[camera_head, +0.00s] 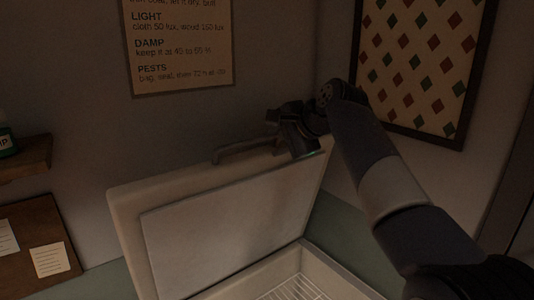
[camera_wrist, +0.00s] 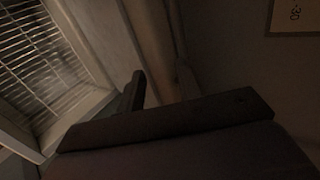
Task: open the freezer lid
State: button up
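The freezer lid (camera_head: 225,225) stands raised and steeply tilted in the head view, its pale inner panel facing me. Its dark bar handle (camera_head: 245,151) is at the top edge. The open freezer body (camera_head: 335,278) shows below with a wire rack inside. The rack (camera_wrist: 40,65) shows at upper left.
A shelf (camera_head: 25,158) with a green bottle and a board (camera_head: 35,240) with paper notes are at the left. The scene is dim.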

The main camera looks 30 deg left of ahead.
jog(key=shift+v, duration=1.3)
